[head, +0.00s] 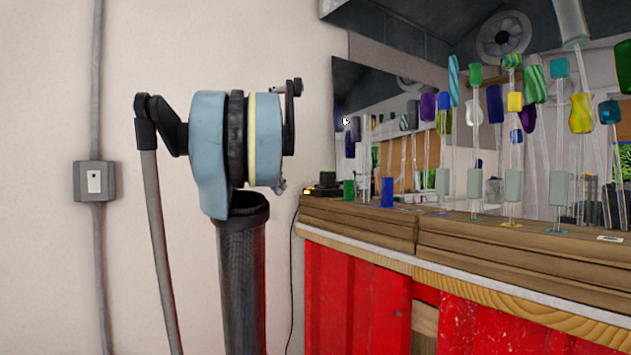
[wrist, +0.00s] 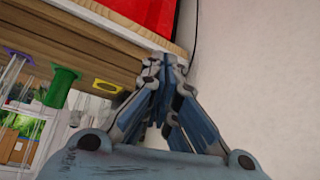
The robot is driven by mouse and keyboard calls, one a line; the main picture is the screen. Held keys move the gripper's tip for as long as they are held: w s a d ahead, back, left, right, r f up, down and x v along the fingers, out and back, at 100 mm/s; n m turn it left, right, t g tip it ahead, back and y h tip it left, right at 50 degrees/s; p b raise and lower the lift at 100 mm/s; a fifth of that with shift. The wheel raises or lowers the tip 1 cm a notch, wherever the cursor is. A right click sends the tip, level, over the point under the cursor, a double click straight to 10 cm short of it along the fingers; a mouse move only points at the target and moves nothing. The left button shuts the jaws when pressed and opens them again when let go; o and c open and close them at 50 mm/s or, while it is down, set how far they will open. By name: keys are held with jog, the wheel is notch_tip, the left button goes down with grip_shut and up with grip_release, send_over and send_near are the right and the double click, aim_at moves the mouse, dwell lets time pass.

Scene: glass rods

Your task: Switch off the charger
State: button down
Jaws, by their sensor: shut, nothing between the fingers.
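The charger (head: 325,191) is a small black unit on the left end of the wooden counter in the head view. An orange light (head: 308,190) glows on its left side, and a dark block with a green part stands on it. A black cable hangs from it down the counter's side. My gripper (wrist: 163,62) is shut and empty in the wrist view, with its fingertips by the counter's end near the wall.
The wooden counter (head: 345,220) has red panels below and holds a green cup (head: 349,191), a blue cup (head: 387,192) and several upright clear rods with coloured tops. A grey wall switch box (head: 80,184) is at the left. Bare white wall lies beside the counter.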

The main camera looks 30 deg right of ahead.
jog(key=w+d+r+m+h, duration=0.1)
jog(key=w+d+r+m, duration=0.1)
jog(key=d+r, duration=0.4)
jog(key=w+d+r+m+h, duration=0.1)
jog(key=w+d+r+m, duration=0.1)
jog(key=d+r, duration=0.5)
jog(key=shift+w+r+m+g+h, duration=0.3)
jog(key=shift+w+m+g, duration=0.1)
jog(key=shift+w, duration=0.15)
jog(key=shift+f, duration=0.1)
send_over(318, 187)
notch_tip(318, 187, down, 7)
jog(key=shift+s+a+r, duration=0.1)
jog(key=shift+s+r, duration=0.05)
jog(key=shift+r, duration=0.05)
jog(key=f, duration=0.3)
jog(key=shift+w, duration=0.3)
jog(key=shift+w+f, duration=0.1)
jog(key=shift+f, duration=0.55)
